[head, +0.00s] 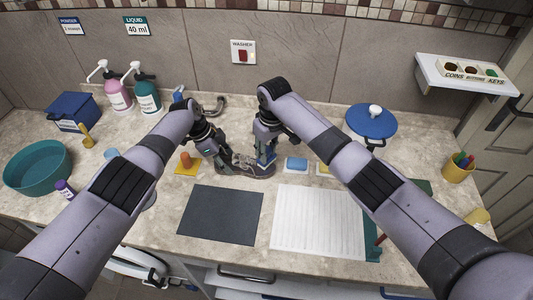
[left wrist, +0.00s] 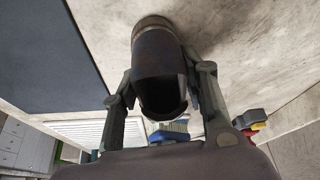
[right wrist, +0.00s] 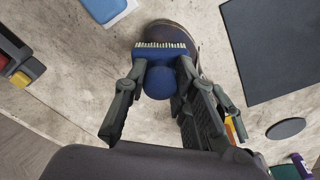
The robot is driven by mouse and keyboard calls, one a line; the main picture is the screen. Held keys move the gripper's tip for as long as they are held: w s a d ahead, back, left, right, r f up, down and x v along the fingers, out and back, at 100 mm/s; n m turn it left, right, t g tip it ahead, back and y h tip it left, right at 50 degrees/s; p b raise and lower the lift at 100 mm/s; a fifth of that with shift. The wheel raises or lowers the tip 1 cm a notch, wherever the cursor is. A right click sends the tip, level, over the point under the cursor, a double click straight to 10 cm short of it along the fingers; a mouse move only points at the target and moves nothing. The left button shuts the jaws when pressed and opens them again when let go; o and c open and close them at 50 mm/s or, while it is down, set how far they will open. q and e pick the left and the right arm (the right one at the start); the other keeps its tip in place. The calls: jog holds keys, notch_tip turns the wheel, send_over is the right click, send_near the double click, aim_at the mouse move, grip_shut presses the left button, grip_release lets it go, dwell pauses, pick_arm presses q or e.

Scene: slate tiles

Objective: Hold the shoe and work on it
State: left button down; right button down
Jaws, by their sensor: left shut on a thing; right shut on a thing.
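The dark shoe (head: 240,170) stands on the stone counter behind the two mats; its brown toe shows in the right wrist view (right wrist: 172,30). My left gripper (head: 221,160) is shut on the shoe's heel end, and in the left wrist view the dark shoe (left wrist: 158,55) sits between its fingers. My right gripper (head: 266,152) is shut on a blue brush (head: 265,160). In the right wrist view the brush (right wrist: 160,52) has pale bristles and lies over the toe end. I cannot tell whether the bristles touch the shoe.
A dark mat (head: 220,214) and a white ribbed mat (head: 304,218) lie in front. A blue block (head: 297,164) is right of the shoe; an orange-knobbed piece (head: 186,160) is left. A teal bowl (head: 36,167) stands far left, a blue lidded pot (head: 371,121) back right.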

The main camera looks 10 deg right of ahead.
jog(key=shift+w, duration=0.6)
jog(key=shift+s+r, duration=0.1)
jog(key=shift+s, duration=0.3)
jog(key=shift+s+a+f, duration=0.1)
jog(key=shift+s, duration=0.6)
jog(key=shift+s+a+f, duration=0.1)
jog(key=shift+s, duration=0.6)
jog(key=shift+w+d+r, duration=0.1)
jog(key=shift+w+d, duration=0.05)
jog(key=shift+w, duration=0.8)
jog(key=shift+w+d+r, duration=0.1)
jog(key=shift+w+d, duration=0.05)
jog(key=shift+w, duration=0.8)
jog(key=shift+s+r, duration=0.1)
jog(key=shift+r, duration=3.85)
